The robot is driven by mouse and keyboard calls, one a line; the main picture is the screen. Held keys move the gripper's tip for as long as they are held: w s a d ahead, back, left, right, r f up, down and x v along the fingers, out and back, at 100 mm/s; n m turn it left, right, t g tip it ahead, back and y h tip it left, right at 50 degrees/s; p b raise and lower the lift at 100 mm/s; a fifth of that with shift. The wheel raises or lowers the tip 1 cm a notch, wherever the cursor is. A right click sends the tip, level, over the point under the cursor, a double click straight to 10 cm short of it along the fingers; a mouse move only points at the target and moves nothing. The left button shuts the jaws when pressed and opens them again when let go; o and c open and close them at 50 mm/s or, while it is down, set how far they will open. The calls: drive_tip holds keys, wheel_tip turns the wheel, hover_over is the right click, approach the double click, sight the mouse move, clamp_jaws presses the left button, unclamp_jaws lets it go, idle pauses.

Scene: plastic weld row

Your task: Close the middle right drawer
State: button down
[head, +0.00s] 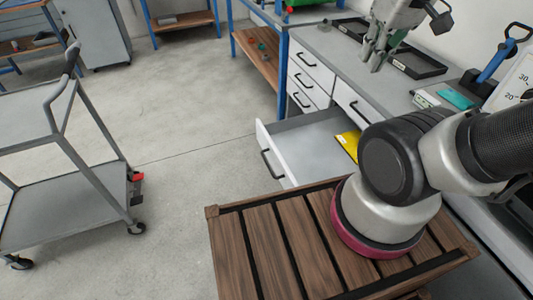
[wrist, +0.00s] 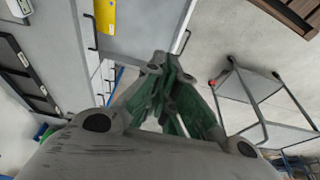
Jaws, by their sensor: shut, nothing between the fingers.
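The open drawer (head: 310,145) is light grey with a white front and a dark bar handle (head: 271,164). It is pulled well out from the right column of the white cabinet under the counter. A yellow item (head: 349,143) lies inside it. The wrist view also shows the drawer (wrist: 145,28), with the yellow item (wrist: 105,15) at left. My gripper (head: 376,69) is above the counter side, behind and higher than the drawer, apart from its front. In the wrist view its green-padded fingers (wrist: 160,65) are together and empty. My arm hides the drawer's right part.
A slatted wooden surface (head: 262,240) stands in front of the drawer, close to it. A grey cart (head: 60,195) is at left, with clear floor between. The counter (head: 318,38) holds black trays (head: 418,63), a teal item (head: 456,98) and a blue-handled tool (head: 492,62).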

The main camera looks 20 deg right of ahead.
drive_tip(key=w+a+f+n+g+h, duration=0.4)
drive_tip(key=w+a+f+n+g, duration=0.25)
drive_tip(key=w+a+f, duration=0.75)
drive_tip(key=w+a+f+n+t+h, duration=0.1)
drive_tip(key=w+a+f+n+h, duration=0.2)
drive_tip(key=f, duration=0.5)
drive_tip(key=w+a+f+n+t+h, duration=0.1)
drive_tip(key=a+f+n, duration=0.3)
drive_tip(key=f, duration=0.5)
drive_tip(key=w+a+f+n+h, duration=0.15)
drive_tip(key=a+f, duration=0.25)
drive_tip(key=f, duration=0.4)
drive_tip(key=n+t, duration=0.2)
drive_tip(key=n, duration=0.1)
approach(268, 147)
wheel_tip(268, 147, down, 3)
drive_tip(key=d, duration=0.2)
drive_tip(key=shift+d+f, duration=0.15)
drive_tip(key=shift+d, duration=0.45)
